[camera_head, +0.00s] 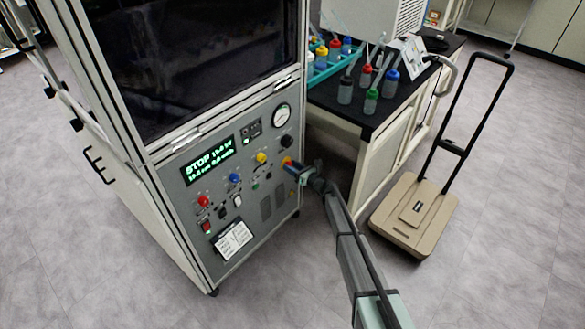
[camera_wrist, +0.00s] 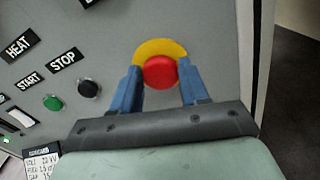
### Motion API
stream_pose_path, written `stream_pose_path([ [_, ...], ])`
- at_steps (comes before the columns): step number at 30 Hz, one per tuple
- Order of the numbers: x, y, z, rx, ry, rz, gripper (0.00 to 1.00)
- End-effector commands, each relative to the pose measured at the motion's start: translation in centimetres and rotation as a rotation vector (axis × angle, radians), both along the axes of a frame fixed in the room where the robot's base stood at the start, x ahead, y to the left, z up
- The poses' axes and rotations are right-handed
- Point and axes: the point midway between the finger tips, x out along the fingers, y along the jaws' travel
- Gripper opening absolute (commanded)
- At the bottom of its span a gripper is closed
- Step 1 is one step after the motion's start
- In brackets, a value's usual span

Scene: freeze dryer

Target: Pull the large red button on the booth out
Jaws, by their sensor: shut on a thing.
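The large red button (camera_wrist: 160,72) sits on a yellow ring (camera_wrist: 158,48) on the booth's grey front panel, near the panel's right edge in the wrist view. My gripper (camera_wrist: 161,80) has its blue fingers on both sides of the button and is shut on it. In the head view my gripper (camera_head: 293,168) is at the right side of the booth panel (camera_head: 252,204), and it mostly hides the button there.
A green button (camera_wrist: 52,103) and a black button (camera_wrist: 89,88) are left of my gripper. A black-topped bench (camera_head: 345,112) with several bottles stands right of the booth. A beige trolley (camera_head: 438,205) stands on the floor, with open floor in front.

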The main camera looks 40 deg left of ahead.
Motion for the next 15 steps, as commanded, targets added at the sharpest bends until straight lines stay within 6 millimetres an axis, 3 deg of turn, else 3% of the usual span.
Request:
stream_pose_path([
  [14, 0.0, -1.2, 0.0, 0.000, 0.000, -0.001, 0.00],
  [15, 0.0, -1.2, 0.0, 0.000, 0.000, -0.001, 0.46],
])
